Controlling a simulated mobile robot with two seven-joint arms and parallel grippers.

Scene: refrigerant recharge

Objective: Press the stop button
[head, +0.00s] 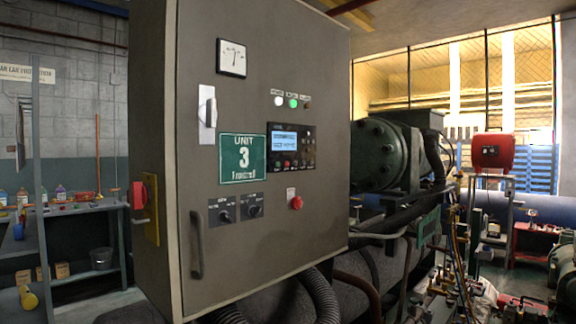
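A grey control cabinet (262,255) fills the middle of the head view. On its front, at the lower right, a red round button (296,202) stands out under a small white label; its lettering is too small to read. A control panel (291,148) with a lit blue display and several small buttons, some red, sits above it. Neither of my grippers shows, and nothing covers the red button.
A red rotary switch (138,195) on a yellow plate juts from the cabinet's left side. A vertical handle (197,245) sticks out at lower left of the front. Pipes, hoses and a dark compressor (385,150) crowd the right.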

